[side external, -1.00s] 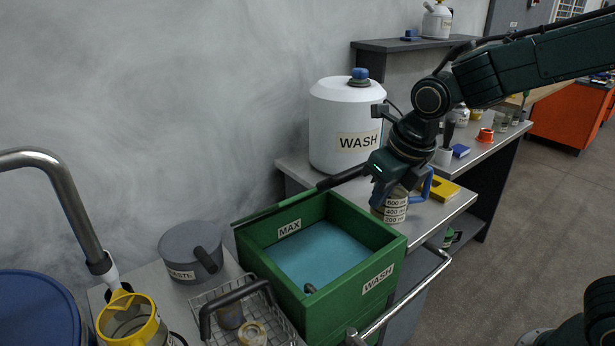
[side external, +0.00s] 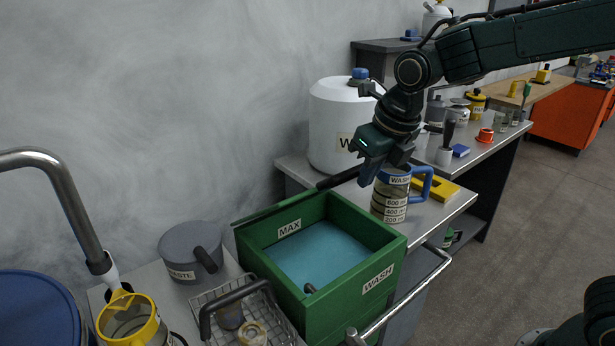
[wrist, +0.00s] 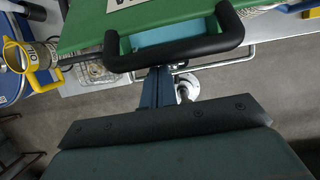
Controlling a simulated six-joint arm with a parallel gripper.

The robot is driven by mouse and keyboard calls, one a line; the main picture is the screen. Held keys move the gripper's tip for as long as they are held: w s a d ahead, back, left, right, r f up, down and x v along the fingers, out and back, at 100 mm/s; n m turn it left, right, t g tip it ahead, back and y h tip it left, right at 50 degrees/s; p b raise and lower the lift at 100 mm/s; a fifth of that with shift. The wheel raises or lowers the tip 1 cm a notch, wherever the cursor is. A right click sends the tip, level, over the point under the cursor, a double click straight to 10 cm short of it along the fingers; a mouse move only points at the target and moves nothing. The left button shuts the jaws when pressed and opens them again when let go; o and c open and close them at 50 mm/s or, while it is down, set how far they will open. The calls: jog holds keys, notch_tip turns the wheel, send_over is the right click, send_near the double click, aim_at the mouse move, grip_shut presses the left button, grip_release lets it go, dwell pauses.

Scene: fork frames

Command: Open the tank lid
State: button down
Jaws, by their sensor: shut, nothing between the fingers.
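The green tank (side external: 393,262), labelled WASH, stands open at the top, with blue liquid inside. Its green lid (side external: 275,212) is raised at the tank's back edge and shows nearly edge-on in the side view. The lid's black bar handle (side external: 340,178) sticks out to the right; it also crosses the wrist view (wrist: 180,52). My gripper (side external: 366,180) is shut and empty, right beside the handle's outer end. In the wrist view, my blue fingers (wrist: 160,75) reach up to the handle's bar. I cannot tell whether they touch it.
A measuring jug (side external: 391,200) with a blue handle stands just right of my gripper. A white WASH barrel (side external: 335,115) stands behind. A grey WASTE pot (side external: 188,250), wire basket (side external: 205,297) and yellow-rimmed jug (side external: 130,320) are at left. A steel rail (side external: 425,282) runs in front.

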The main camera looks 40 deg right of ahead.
jog(key=shift+g, duration=0.7)
jog(key=shift+w+a+r, duration=0.1)
jog(key=shift+w+r, duration=1.7)
jog(key=w+r+g, duration=0.2)
jog(key=w+r, duration=0.5)
jog(key=w, duration=0.3)
jog(key=shift+w+r+g, duration=0.2)
jog(key=shift+w+g, duration=0.15)
jog(key=shift+g, duration=0.05)
jog(key=shift+s, duration=0.2)
